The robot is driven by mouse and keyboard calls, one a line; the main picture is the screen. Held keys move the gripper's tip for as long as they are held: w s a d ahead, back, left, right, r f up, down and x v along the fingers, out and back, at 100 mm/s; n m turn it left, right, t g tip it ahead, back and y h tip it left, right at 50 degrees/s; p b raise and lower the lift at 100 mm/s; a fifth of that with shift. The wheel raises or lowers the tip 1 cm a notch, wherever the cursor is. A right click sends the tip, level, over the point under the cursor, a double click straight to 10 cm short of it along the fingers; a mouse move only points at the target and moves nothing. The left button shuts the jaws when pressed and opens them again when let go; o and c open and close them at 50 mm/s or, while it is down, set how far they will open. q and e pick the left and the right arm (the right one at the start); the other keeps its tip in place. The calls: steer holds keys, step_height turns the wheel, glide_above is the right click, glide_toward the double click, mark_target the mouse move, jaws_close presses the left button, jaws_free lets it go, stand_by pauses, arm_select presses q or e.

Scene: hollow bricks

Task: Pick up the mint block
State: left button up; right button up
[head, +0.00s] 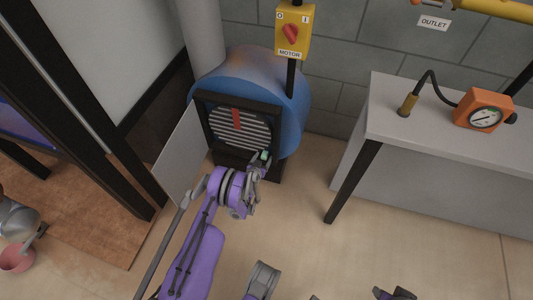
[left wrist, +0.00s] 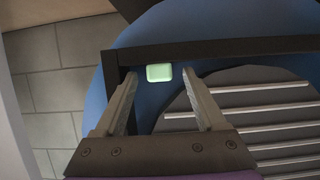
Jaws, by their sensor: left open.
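The mint block (left wrist: 159,73) is a small pale green rounded block. In the left wrist view it shows between and just beyond the fingertips of my left gripper (left wrist: 159,77), by the upper left corner of the dark frame. In the head view the mint block (head: 264,155) is a small green patch, partly hidden by the gripper. My left gripper (head: 260,163) is open, its fingers apart on either side of the block. I cannot tell whether they touch it. My right gripper is not clearly in view.
A blue round motor housing (head: 295,105) with a dark-framed grille (head: 240,128) stands ahead. A grey panel (head: 182,155) stands open at its left. A yellow motor switch (head: 292,30) is above. A grey bench (head: 420,135) with an orange gauge (head: 484,108) stands right.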

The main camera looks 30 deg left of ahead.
arm_select(q)
steer(key=shift+s, duration=0.1)
jaws_close()
steer(key=shift+r, duration=0.1)
stand_by(0.3)
